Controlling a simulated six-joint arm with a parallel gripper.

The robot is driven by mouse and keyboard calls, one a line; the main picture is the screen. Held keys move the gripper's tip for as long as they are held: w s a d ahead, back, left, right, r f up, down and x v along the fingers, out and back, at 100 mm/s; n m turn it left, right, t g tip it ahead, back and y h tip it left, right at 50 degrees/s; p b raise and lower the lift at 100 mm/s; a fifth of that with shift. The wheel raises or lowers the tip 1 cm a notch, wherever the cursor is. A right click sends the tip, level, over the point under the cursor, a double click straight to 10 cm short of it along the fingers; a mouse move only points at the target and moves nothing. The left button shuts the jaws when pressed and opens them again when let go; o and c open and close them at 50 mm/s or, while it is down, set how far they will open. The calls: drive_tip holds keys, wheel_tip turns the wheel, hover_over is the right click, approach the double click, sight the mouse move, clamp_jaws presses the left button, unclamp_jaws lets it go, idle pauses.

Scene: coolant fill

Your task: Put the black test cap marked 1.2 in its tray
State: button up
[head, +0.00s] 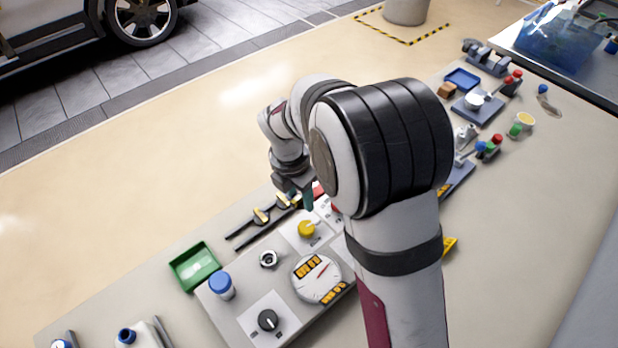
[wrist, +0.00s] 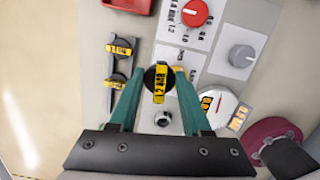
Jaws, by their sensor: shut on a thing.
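My gripper (wrist: 160,72) has teal fingers and is shut on a black cap (wrist: 149,76) with a yellow label reading 1.2 BAR. The cap is upright in the picture between the fingertips, over the control panel, right of a dark rack (wrist: 111,100). In the head view my gripper (head: 294,196) is partly hidden by my arm, and the cap cannot be made out. A red tray (wrist: 130,4) shows at the top of the wrist view, beyond the rack. A green tray (head: 195,267) lies left of the panel in the head view and looks empty. I cannot tell which tray is the cap's.
The rack holds two yellow-labelled caps (wrist: 119,48). The panel has a red knob (wrist: 196,12), a grey knob (wrist: 242,56), a metal neck (wrist: 162,118) and a dial gauge (head: 316,279). A blue-lidded bottle (head: 222,286) stands near the green tray. My arm hides part of the bench.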

drive_tip(key=w+d+r+n, duration=0.1)
drive_tip(key=w+d+n, duration=0.2)
drive_tip(key=w+d, duration=0.9)
drive_tip(key=a+f, duration=0.2)
drive_tip(key=w+a+f, duration=0.1)
drive_tip(key=a+f, duration=0.1)
drive_tip(key=a, duration=0.1)
drive_tip(key=w+a+f, duration=0.1)
drive_tip(key=a+f, duration=0.1)
drive_tip(key=a, duration=0.1)
drive_tip(key=shift+a+f, duration=0.25)
drive_tip(key=shift+f, duration=0.1)
wheel_tip(320, 180, down, 4)
drive_tip(key=shift+a+f, duration=0.1)
drive_tip(key=o, duration=0.9)
drive_tip(key=shift+f, duration=0.1)
